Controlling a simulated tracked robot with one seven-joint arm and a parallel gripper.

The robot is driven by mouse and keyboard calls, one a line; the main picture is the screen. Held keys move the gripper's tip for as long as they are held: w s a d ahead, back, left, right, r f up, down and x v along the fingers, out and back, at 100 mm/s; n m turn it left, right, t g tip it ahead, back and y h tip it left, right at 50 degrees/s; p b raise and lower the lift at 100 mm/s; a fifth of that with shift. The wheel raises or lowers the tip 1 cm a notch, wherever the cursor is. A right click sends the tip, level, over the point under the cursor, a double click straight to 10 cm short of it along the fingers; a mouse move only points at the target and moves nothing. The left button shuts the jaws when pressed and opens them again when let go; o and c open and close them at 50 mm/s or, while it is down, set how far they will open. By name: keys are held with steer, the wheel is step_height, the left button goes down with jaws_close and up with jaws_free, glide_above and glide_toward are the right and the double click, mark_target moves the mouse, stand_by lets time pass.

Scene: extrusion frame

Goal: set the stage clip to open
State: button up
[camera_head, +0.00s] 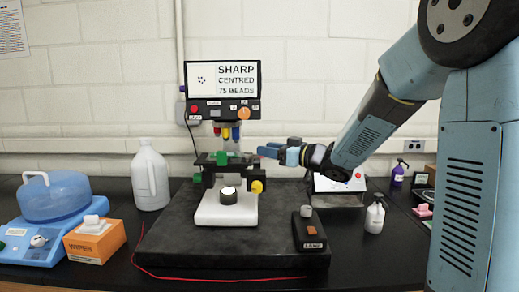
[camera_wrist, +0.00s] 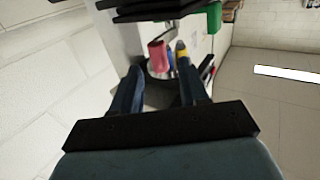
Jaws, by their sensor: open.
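A white microscope (camera_head: 226,212) stands on a dark board, with a dark stage (camera_head: 206,160) under red, blue and yellow objectives (camera_head: 226,133). A small green part (camera_head: 222,158) sits on the stage; it looks like the stage clip, but its setting is too small to tell. My gripper (camera_head: 266,150) is open and empty, just right of the stage and at about its height. In the wrist view my open fingers (camera_wrist: 157,72) point toward the objectives (camera_wrist: 160,56). The stage edge (camera_wrist: 150,12) and a green part (camera_wrist: 213,17) show at the top there.
A screen (camera_head: 222,80) above the microscope reads "SHARP CENTRED 75 BEADS". A black lamp box (camera_head: 310,232) and a small white bottle (camera_head: 375,216) stand at right. A white jug (camera_head: 150,178), an orange box (camera_head: 95,243) and a blue device (camera_head: 50,230) stand at left.

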steer(key=shift+x, duration=1.65)
steer(key=shift+c, duration=0.2)
